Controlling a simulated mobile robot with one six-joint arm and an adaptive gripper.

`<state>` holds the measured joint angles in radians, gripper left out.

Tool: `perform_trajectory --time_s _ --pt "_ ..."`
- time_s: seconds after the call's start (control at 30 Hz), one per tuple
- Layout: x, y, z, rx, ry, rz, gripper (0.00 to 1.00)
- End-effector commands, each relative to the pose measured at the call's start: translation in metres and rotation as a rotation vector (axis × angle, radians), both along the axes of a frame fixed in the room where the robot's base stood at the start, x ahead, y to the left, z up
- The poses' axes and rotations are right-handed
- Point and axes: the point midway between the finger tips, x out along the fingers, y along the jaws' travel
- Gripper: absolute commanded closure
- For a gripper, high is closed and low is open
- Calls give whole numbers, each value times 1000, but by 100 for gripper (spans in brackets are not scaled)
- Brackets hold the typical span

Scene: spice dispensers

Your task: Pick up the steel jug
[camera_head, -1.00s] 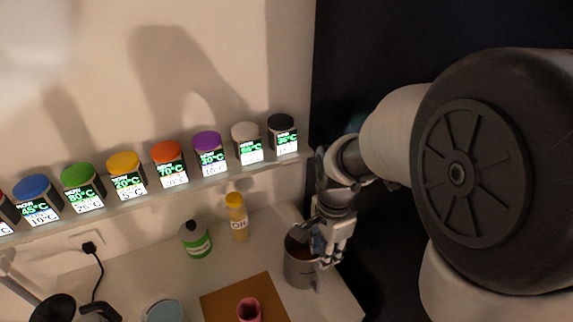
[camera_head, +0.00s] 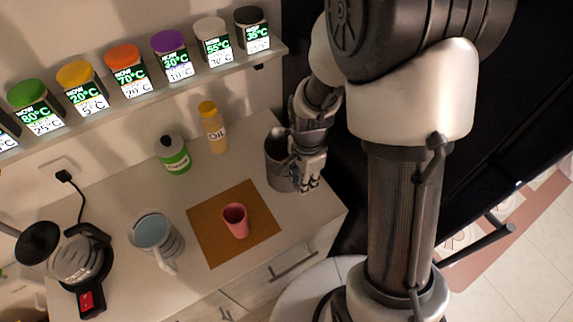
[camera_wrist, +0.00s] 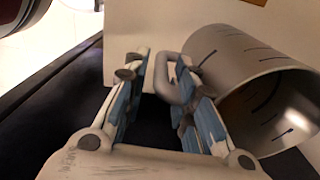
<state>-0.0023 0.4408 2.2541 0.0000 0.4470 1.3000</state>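The steel jug (camera_head: 277,165) stands upright at the right end of the white counter, partly covered by my gripper. In the wrist view the jug (camera_wrist: 230,55) fills the right side, with its open mouth and marked inner wall showing. My gripper (camera_head: 311,182) is at the jug's right side, by its handle. In the wrist view my gripper (camera_wrist: 163,75) has its two blue-padded fingers apart, with the jug's handle (camera_wrist: 170,82) between them. The handle is close to the right finger, with a gap on the left. I cannot tell whether the right finger touches it.
A pink cup (camera_head: 235,221) stands on a brown mat (camera_head: 211,243). A glass jug (camera_head: 152,233), a kettle (camera_head: 75,262), a green-labelled bottle (camera_head: 174,158) and an oil bottle (camera_head: 213,130) share the counter (camera_head: 120,195). Spice jars line the shelf (camera_head: 110,103) above. The counter ends just right of the steel jug.

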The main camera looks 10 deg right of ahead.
Motion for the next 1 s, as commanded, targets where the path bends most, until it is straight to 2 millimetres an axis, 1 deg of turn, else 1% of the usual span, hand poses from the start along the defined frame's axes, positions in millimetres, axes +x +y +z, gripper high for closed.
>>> perform_trajectory --time_s 0.03,0.1,0.23,0.43,0.8,1.0 --pt "0 -1 -12 0 3 -1 75" --pt "0 -1 -24 0 4 0 75" --pt "1 -1 -34 1 1 0 75" --pt "1 -1 -33 0 -1 0 75" --pt "1 -1 -33 0 -1 0 100" --pt "1 -1 -33 0 -1 0 100"
